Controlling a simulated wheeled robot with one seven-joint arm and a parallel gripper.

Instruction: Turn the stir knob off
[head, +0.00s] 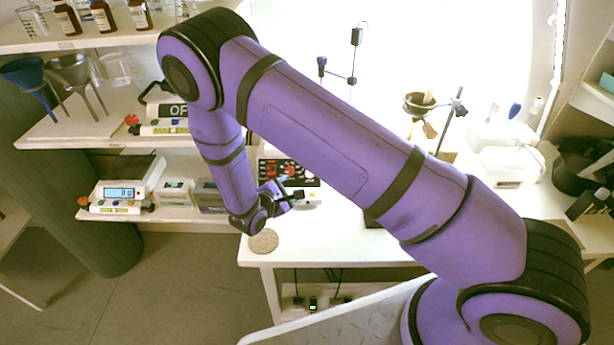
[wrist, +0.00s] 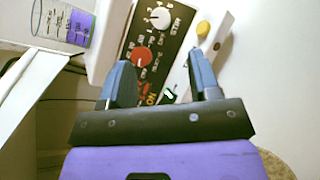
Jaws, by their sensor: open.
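The stir knob (wrist: 159,17) is a white dial on a black control panel (wrist: 168,44) in the wrist view, with the lettering STIR beside it. A red knob (wrist: 142,56) sits nearer my gripper on the same panel. My gripper (wrist: 160,57) is open, its two blue-grey fingers apart and nothing between them. The fingertips point toward the panel, and the stir knob lies beyond them, apart from both. The knob's exact setting is too small to read. In the head view my gripper (head: 277,193) is in front of the panel (head: 298,171), partly covering it.
A yellow knob (wrist: 203,28) sits right of the panel. A round cork mat (head: 264,241) lies at the white table's (head: 345,248) front left corner. Shelves at the left carry a balance (head: 122,192), funnels and bottles. A stand with a dark bowl (head: 419,102) is farther back.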

